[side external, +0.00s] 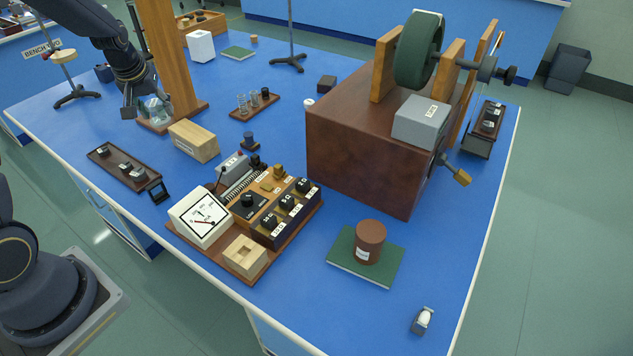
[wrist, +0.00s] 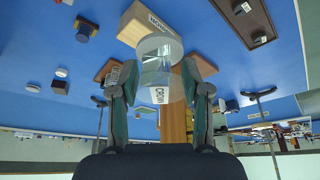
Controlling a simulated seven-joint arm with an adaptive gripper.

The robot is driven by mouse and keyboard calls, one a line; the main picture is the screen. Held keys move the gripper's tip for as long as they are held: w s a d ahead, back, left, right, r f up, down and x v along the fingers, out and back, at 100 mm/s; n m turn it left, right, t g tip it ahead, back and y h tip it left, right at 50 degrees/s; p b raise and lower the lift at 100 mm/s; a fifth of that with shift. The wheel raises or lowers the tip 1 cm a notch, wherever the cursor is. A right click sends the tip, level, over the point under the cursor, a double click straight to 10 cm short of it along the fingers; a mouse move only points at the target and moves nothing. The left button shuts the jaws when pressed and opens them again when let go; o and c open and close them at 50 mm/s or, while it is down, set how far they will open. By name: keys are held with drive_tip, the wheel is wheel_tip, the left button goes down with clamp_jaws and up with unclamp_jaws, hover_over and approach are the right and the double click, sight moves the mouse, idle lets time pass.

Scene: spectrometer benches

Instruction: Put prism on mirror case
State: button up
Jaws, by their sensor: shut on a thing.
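My gripper (side external: 146,108) is shut on a clear, glass-like prism (side external: 157,111) near the base of the tall wooden post. In the wrist view the prism (wrist: 160,60) sits between the two fingertips of my gripper (wrist: 160,80), with a white label along one edge. The mirror case seems to be the pale wooden box (side external: 193,141) on the blue bench, just right of and nearer than the gripper. It also shows in the wrist view (wrist: 147,22), partly behind the prism, with a printed label. Its top looks bare.
The wooden post (side external: 166,60) stands close to my gripper. A rack of small vials (side external: 255,105) is to the right. A dark tray with knobs (side external: 124,167) lies front left. A meter board (side external: 245,215) and a large brown box (side external: 360,140) stand further right.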

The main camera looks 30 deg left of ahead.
drive_tip(key=shift+w+a, duration=0.2)
drive_tip(key=shift+a, duration=0.85)
drive_tip(key=w+a+f, duration=0.2)
drive_tip(key=w+f, duration=0.1)
drive_tip(key=w+a+f, duration=0.1)
drive_tip(key=w+f, duration=0.2)
drive_tip(key=w, duration=0.1)
drive_tip(key=w+a+f, duration=0.2)
drive_tip(key=w+f, duration=0.1)
drive_tip(key=w, duration=0.1)
drive_tip(key=shift+a+f, duration=0.1)
drive_tip(key=shift+a, duration=0.2)
drive_tip(key=shift+w+f, duration=0.15)
drive_tip(key=shift+f, duration=1.55)
drive_tip(key=shift+f, duration=0.1)
drive_tip(key=o, duration=1.2)
